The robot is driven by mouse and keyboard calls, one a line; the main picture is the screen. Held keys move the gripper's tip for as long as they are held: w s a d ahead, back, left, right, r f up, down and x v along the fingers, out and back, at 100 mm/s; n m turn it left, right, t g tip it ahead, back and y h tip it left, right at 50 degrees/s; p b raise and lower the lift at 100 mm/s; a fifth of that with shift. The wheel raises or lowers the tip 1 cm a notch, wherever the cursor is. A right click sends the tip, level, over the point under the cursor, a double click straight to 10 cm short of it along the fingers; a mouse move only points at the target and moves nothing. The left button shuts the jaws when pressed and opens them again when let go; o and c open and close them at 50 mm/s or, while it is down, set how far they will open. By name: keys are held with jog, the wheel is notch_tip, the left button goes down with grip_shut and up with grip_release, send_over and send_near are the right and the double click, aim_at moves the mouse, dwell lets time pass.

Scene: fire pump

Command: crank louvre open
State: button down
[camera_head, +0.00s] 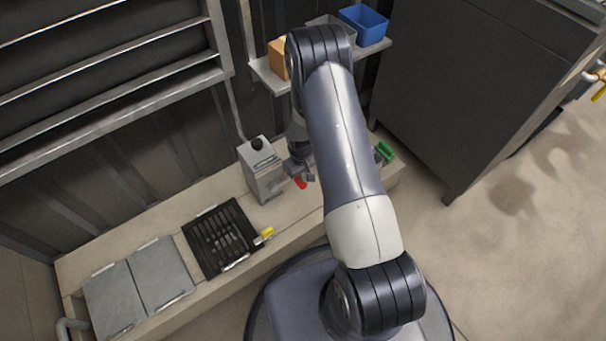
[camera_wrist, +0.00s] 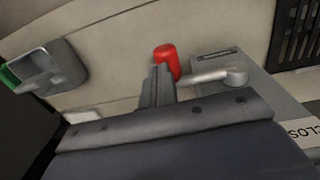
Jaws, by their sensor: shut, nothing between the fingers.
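The louvre (camera_head: 105,75) has long horizontal slats in a grey frame on the wall at the upper left of the head view. A grey crank box (camera_head: 262,170) with a black knob on top stands on the ledge. Its crank has a metal arm (camera_wrist: 215,76) and a red handle (camera_wrist: 167,61); the red handle also shows in the head view (camera_head: 300,183). My gripper (camera_wrist: 160,72) is shut and empty, its fingertips close beside the red handle. I cannot tell whether they touch it. In the head view my gripper (camera_head: 299,170) is partly hidden by my arm.
A black grate (camera_head: 221,238) with a yellow tag and grey lids (camera_head: 160,272) lie on the ledge to the left. A shelf (camera_head: 268,78) holds an orange box and a blue bin (camera_head: 364,25). A green item (camera_head: 385,152) sits right of my arm. A dark cabinet (camera_head: 465,90) stands at right.

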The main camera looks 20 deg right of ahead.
notch_tip(320, 180, up, 14)
jog(key=d+p, duration=0.2)
jog(key=p, duration=0.2)
jog(key=shift+w+f+p, duration=0.25)
jog(key=shift+w+p, duration=0.05)
jog(key=shift+f, duration=0.1)
jog(key=f+b, duration=0.1)
jog(key=f, duration=0.3)
jog(key=a+f+b, duration=0.1)
jog(key=f+b, duration=0.1)
jog(key=f, duration=0.3)
jog(key=a+f+b, duration=0.1)
jog(key=f+b, duration=0.1)
jog(key=f, duration=0.2)
jog(key=shift+s+f, duration=0.3)
jog(key=shift+f, duration=0.05)
jog(key=shift+a+f, duration=0.1)
jog(key=shift+s+a+r+p, duration=0.1)
jog(key=shift+a+r+p, duration=0.1)
jog(key=shift+r+p, duration=0.3)
